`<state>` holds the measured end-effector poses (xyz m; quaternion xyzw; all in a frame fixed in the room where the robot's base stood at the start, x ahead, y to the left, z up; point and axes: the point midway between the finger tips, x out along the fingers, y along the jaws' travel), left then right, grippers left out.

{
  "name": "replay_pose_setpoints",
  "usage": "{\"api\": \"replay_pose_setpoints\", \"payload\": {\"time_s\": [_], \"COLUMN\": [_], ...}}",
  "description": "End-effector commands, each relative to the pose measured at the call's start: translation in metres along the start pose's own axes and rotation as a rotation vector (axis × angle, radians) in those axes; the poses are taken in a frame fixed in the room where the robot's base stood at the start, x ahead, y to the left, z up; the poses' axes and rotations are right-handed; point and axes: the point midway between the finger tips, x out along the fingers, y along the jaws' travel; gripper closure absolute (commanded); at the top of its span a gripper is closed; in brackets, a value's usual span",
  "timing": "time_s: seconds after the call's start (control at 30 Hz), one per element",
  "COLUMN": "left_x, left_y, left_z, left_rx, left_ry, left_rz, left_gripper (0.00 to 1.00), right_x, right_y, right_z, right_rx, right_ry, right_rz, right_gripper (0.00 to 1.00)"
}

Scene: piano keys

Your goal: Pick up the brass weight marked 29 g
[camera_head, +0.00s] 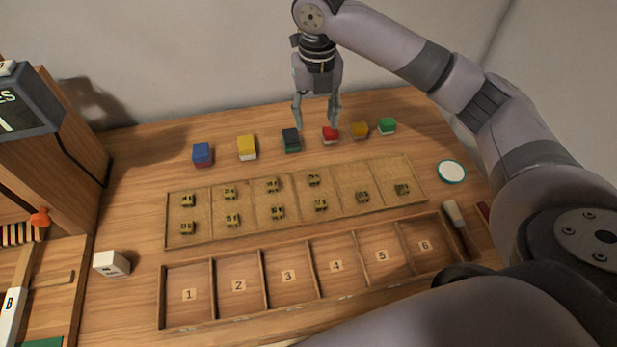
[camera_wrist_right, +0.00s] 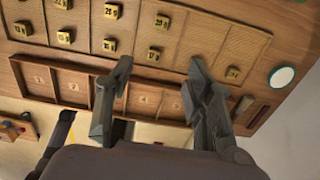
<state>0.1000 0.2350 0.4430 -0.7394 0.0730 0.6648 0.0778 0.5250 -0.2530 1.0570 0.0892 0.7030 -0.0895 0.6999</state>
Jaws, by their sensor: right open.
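Several small brass weights sit in the shallow partitioned tray (camera_head: 385,172) in two rows. Their marks are too small in the head view to read. In the wrist view, one back-row weight (camera_wrist_right: 162,21) seems to carry a number in the twenties, but I cannot tell if it is 29; it shows in the head view too (camera_head: 314,179). My right gripper (camera_head: 316,124) is open and empty, pointing down, and appears near the red block at the tray's far side. In the wrist view its fingers (camera_wrist_right: 155,70) are spread apart. My left gripper is not in view.
Several coloured blocks, including a red one (camera_head: 330,135), line the back of the table. A numbered wooden box (camera_head: 213,290) lies in front of the tray. A white-topped round dish (camera_head: 452,171) and a brush (camera_head: 456,220) are at right, a white block (camera_head: 111,263) at left.

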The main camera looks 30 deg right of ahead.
Motion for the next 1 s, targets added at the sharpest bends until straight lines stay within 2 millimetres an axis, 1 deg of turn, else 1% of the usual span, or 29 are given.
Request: {"api": "replay_pose_setpoints", "payload": {"time_s": [0.03, 0.2, 0.33, 0.47, 0.57, 0.7, 0.9, 1.0], "left_x": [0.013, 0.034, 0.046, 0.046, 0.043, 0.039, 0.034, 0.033], "left_y": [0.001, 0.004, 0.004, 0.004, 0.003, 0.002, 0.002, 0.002], "left_z": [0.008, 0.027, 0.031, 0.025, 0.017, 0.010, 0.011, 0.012], "left_rx": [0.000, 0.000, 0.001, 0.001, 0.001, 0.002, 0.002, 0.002], "left_ry": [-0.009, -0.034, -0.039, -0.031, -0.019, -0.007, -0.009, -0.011], "left_rz": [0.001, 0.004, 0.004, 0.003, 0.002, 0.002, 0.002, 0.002], "left_gripper": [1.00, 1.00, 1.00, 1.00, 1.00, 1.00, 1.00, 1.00], "right_x": [0.014, 0.035, 0.047, 0.056, 0.070, 0.101, 0.143, 0.158], "right_y": [0.000, 0.000, 0.000, 0.000, -0.001, -0.001, 0.000, 0.000], "right_z": [0.000, 0.000, 0.000, 0.000, -0.001, -0.002, -0.001, -0.001], "right_rx": [0.000, 0.000, 0.000, 0.001, 0.002, 0.000, 0.001, 0.000], "right_ry": [0.000, 0.000, -0.001, 0.002, 0.004, 0.005, 0.004, 0.002], "right_rz": [0.000, 0.000, 0.000, -0.002, -0.002, -0.003, -0.001, 0.000], "right_gripper": [0.52, 0.52, 0.52, 0.52, 0.52, 0.52, 0.52, 0.52]}}
